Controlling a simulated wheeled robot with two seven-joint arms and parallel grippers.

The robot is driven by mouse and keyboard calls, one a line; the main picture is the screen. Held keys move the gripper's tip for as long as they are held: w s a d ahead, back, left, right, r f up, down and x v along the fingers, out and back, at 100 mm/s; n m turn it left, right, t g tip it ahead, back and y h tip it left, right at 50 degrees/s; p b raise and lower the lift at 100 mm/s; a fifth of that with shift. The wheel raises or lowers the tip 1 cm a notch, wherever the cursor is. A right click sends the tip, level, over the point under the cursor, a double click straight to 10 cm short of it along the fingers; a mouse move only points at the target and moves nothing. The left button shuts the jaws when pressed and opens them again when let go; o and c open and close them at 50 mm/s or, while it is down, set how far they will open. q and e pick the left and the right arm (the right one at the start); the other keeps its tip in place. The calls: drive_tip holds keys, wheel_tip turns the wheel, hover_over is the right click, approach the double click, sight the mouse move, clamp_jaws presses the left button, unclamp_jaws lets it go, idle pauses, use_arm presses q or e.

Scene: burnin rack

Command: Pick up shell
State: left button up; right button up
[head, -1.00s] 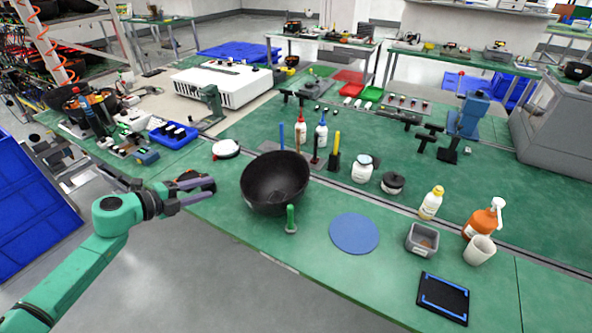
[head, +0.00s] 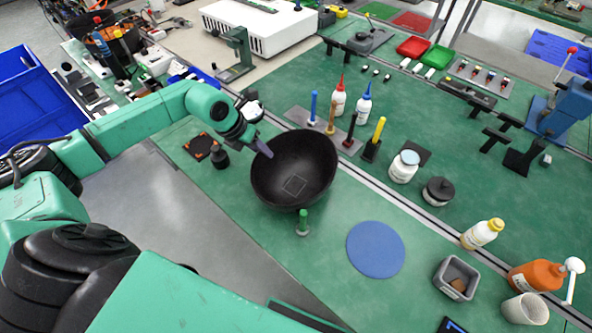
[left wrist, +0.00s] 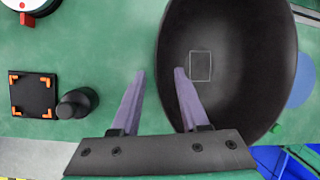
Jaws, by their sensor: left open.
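The shell looks to be the large black bowl (head: 300,180), upright on the green table near its front edge. A pale square outline marks its inside bottom. It fills the right half of the left wrist view (left wrist: 235,85). My left gripper (head: 263,147) is at the bowl's left rim, pointing down. In the left wrist view the gripper (left wrist: 160,75) is open, one finger outside the bowl and the other over its inside, with the rim between them in the picture. I cannot tell whether a finger touches it. My right gripper is out of view.
A small dark jar (head: 221,157) and a black pad with orange corners (head: 201,146) lie left of the bowl. A green-handled tool (head: 302,222) stands close in front. Upright tools and bottles (head: 338,101) stand behind; a blue disc (head: 375,249) lies to the right.

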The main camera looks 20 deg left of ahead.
sight(271, 162)
use_arm(q)
drive_tip(key=p+x, duration=0.2)
drive_tip(key=x, duration=0.2)
drive_tip(key=shift+d+f, duration=0.1)
drive_tip(key=shift+f, duration=0.6)
clamp_jaws()
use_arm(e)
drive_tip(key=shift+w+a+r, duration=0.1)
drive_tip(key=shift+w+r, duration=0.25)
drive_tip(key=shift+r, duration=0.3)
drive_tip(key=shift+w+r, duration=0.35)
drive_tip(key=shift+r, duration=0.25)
